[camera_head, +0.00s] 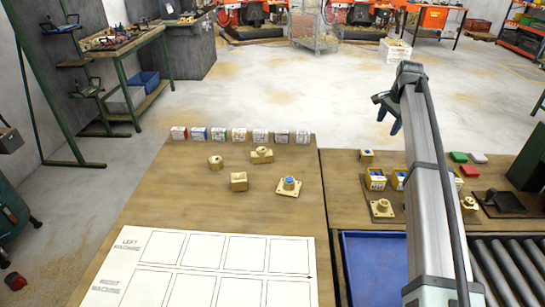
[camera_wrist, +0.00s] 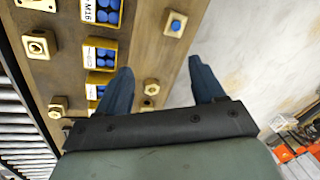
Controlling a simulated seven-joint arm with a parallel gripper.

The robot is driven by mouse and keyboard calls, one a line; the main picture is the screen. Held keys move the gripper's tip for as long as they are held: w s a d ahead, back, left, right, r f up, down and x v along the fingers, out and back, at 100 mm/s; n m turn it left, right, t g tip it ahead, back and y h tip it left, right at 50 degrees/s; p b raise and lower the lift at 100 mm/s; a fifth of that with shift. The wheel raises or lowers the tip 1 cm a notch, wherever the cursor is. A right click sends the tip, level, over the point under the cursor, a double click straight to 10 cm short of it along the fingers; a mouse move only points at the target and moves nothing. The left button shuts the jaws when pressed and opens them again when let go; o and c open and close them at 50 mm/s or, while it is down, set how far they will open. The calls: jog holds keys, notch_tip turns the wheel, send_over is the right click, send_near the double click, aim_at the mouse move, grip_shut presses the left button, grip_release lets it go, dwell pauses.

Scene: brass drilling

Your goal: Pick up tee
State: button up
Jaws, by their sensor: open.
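Several brass parts lie on the left wooden table in the head view. One with a wide bar and a round boss (camera_head: 262,155) looks most like the tee, but I cannot be sure at this size. Near it are a round brass piece (camera_head: 215,162), a brass block (camera_head: 238,181) and a flanged part with a blue top (camera_head: 289,186). My gripper (camera_head: 387,108) is open and empty, raised at the right beyond the table's back edge, apart from these parts. Its two dark blue fingers also show in the wrist view (camera_wrist: 162,85), spread wide.
A row of small labelled boxes (camera_head: 240,134) lines the left table's back edge. A white marked sheet (camera_head: 205,265) lies in front. The right table holds yellow bins with blue contents (camera_wrist: 98,53), a blue-topped block (camera_wrist: 175,23), a blue tray (camera_head: 375,265) and rollers (camera_head: 510,265).

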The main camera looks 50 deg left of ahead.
jog(key=s+a+r+m+g+h, duration=0.1)
jog(key=s+a+m, duration=0.1)
jog(key=s+a, duration=1.6)
jog(key=r+m+h, duration=0.1)
send_over(262, 149)
jog(key=shift+g, duration=0.4)
notch_tip(262, 149, down, 13)
jog(key=shift+s+f, duration=0.1)
jog(key=shift+f, duration=0.05)
jog(key=shift+c, duration=0.2)
grip_shut()
